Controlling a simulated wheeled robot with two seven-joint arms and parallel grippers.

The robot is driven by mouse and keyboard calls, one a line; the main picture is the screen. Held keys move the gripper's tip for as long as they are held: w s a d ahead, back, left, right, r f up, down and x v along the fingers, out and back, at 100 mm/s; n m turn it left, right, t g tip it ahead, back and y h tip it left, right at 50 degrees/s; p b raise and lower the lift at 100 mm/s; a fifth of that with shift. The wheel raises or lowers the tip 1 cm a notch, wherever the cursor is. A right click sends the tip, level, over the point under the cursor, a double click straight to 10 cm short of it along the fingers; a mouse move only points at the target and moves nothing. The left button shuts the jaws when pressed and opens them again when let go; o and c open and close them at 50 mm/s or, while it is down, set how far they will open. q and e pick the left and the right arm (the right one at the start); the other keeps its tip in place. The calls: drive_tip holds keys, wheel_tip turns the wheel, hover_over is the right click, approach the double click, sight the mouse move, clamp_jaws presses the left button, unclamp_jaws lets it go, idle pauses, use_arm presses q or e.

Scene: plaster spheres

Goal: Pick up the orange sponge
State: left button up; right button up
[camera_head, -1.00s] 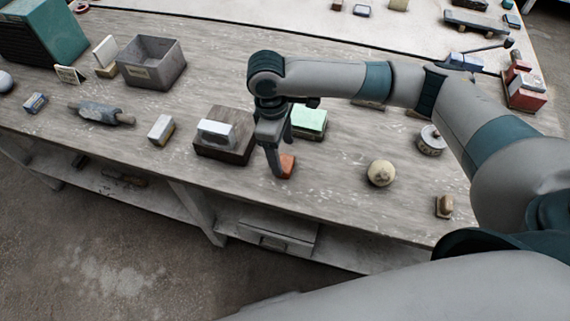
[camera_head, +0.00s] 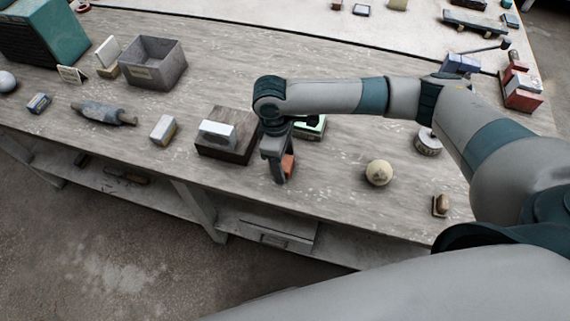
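The orange sponge (camera_head: 289,165) lies on the wooden table near its front edge, partly hidden by my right gripper. My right gripper (camera_head: 284,168) points down at the sponge, with its near finger in front of the sponge's left side. The far finger is mostly hidden, so I cannot tell whether the fingers touch or grip the sponge. My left gripper is not in view.
A dark wooden block with a white-topped block (camera_head: 218,134) stands just left of the gripper. A green-topped block (camera_head: 313,130) is behind it, partly covered by my arm. A pale ball (camera_head: 379,173) lies to the right. Bare tabletop lies between gripper and ball.

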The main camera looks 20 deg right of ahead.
sight(287, 164)
drive_tip(key=c, duration=0.7)
drive_tip(key=shift+r, duration=0.1)
drive_tip(key=shift+c, duration=0.2)
drive_tip(key=shift+r+b, duration=0.3)
drive_tip(key=shift+r, duration=0.1)
drive_tip(key=r, duration=0.1)
drive_tip(key=r+b, duration=0.1)
drive_tip(key=r, duration=0.1)
drive_tip(key=shift+s+r, duration=0.1)
drive_tip(key=shift+s, duration=0.2)
drive_tip(key=s+d+r+b, duration=0.1)
drive_tip(key=s+r+b, duration=0.1)
drive_tip(key=s+r, duration=0.5)
drive_tip(key=s, duration=0.4)
drive_tip(key=shift+d, duration=0.2)
drive_tip(key=shift+f, duration=0.1)
